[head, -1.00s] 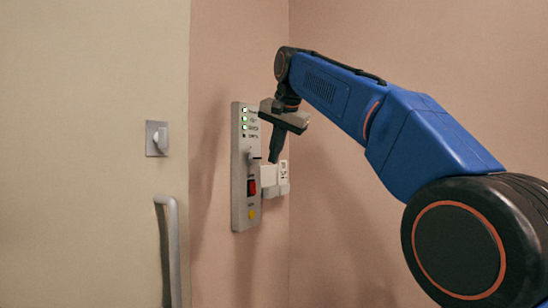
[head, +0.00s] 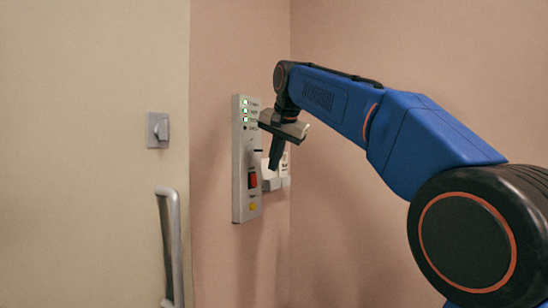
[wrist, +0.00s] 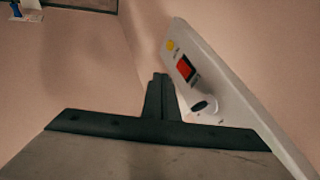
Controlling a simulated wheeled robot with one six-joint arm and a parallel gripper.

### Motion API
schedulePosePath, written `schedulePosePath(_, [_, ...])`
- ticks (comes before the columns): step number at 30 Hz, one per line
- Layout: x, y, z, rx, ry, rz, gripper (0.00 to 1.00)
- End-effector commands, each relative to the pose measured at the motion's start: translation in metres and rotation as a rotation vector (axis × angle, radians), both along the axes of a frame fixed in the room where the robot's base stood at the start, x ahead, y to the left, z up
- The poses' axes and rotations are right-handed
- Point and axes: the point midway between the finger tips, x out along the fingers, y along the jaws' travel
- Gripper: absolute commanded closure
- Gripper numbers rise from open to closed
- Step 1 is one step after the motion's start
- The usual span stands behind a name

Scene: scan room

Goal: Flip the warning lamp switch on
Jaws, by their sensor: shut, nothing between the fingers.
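A grey upright panel (head: 239,150) is fixed to the pink wall. In the wrist view the panel (wrist: 228,98) shows slanted, with the yellow button (wrist: 171,45), the red rocker (wrist: 184,69) and a dark lever or knob (wrist: 199,106). My gripper (head: 274,166) is shut and empty, pointing down just right of the panel. Its fingers (wrist: 160,82) appear apart from the rocker. Small labels are unreadable.
A white box (head: 270,183) sits on the wall right of the panel, partly behind my fingers. A cream door at left carries a latch plate (head: 158,130) and a metal handle (head: 172,243). A wall corner stands close right of the panel. A blue-and-white object (wrist: 25,10) shows far off.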

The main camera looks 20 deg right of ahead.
Motion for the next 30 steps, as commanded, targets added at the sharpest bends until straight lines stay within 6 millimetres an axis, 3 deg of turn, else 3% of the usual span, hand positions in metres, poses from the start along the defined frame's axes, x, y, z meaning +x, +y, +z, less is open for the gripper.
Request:
schedulePosePath(10, [0.035, 0.001, -0.051, 0.000, 0.003, 0.000, 1.00])
schedulePosePath(18, [0.060, 0.022, -0.054, 0.000, 0.001, 0.001, 1.00])
schedulePosePath(30, [0.064, 0.026, -0.054, 0.000, 0.000, 0.000, 1.00])
